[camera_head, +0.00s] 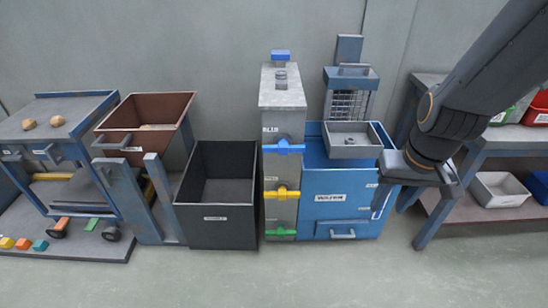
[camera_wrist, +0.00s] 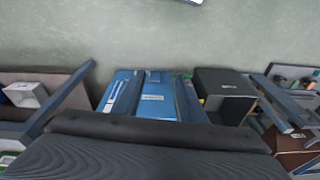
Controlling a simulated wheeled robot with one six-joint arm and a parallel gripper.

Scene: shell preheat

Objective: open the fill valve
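A grey column (camera_head: 283,150) stands in the middle of the head view with three valve handles on its front. A blue handle (camera_head: 283,147) is at the top, a yellow one (camera_head: 282,192) in the middle and a green one (camera_head: 281,232) at the bottom. All three lie about level. Their small labels are hard to read, so I cannot tell which is the fill valve. My gripper (camera_head: 390,208) is to the right of the column, by the blue cabinet's right side, apart from the handles. In the wrist view its two fingers (camera_wrist: 155,95) are spread and empty.
The blue cabinet (camera_head: 338,200) with a grey tray (camera_head: 352,147) on top stands right of the column. A dark open bin (camera_head: 214,226) stands on its left; it also shows in the wrist view (camera_wrist: 224,83). A shelf (camera_head: 435,210) is at the right. The floor in front is clear.

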